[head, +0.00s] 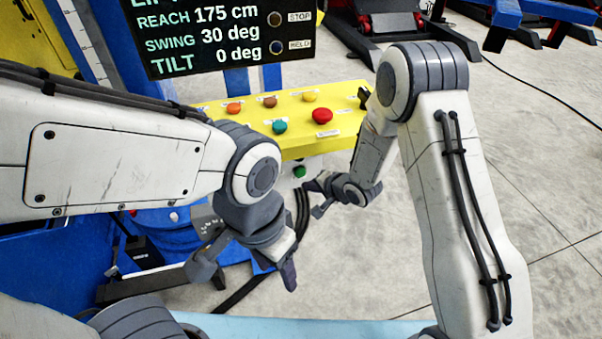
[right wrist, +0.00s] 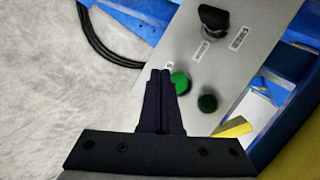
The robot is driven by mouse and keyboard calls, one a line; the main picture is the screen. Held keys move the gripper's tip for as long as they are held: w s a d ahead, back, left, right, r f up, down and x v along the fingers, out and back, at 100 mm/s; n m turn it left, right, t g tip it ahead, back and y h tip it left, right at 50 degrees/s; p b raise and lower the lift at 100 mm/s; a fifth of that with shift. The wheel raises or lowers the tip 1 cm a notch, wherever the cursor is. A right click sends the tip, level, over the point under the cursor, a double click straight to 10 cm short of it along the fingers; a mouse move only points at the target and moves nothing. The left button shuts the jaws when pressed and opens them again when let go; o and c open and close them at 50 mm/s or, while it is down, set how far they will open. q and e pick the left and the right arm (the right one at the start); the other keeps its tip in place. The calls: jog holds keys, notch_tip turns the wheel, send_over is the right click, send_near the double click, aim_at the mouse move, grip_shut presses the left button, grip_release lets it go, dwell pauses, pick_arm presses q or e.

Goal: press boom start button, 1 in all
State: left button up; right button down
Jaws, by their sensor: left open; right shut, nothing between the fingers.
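A green button (head: 299,171) shows below the yellow panel in the head view. In the right wrist view a bright green button (right wrist: 180,83) sits on a grey panel (right wrist: 228,72), with a darker green round piece (right wrist: 207,103) beside it. I cannot read which label says boom start. My right gripper (head: 309,185) is shut and empty near the green button. In the right wrist view its fingertips (right wrist: 161,72) are just left of the bright green button; I cannot tell whether they touch it. My left gripper (head: 246,272) is open and empty, low in the head view.
A yellow panel (head: 350,100) carries orange, brown, yellow, teal and red buttons. A black display (head: 215,40) reads reach 175 cm, swing 30 deg, tilt 0 deg. A black knob (right wrist: 214,18) sits on the grey panel. Black cables (right wrist: 100,45) run beside it.

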jog(key=shift+w+a, duration=0.3)
jog(key=shift+w, duration=0.6)
dwell(1.4)
jog(key=shift+w+a+p, duration=0.1)
jog(key=shift+w+p, duration=0.3)
jog(key=shift+p, duration=0.1)
jog(key=shift+w+a, duration=0.15)
jog(key=shift+w, duration=0.3)
dwell(0.5)
jog(key=shift+s, duration=0.1)
jog(key=shift+s+d+p, duration=0.25)
jog(key=shift+s+p, duration=0.1)
jog(key=shift+s, duration=0.4)
jog(key=shift+s, duration=0.1)
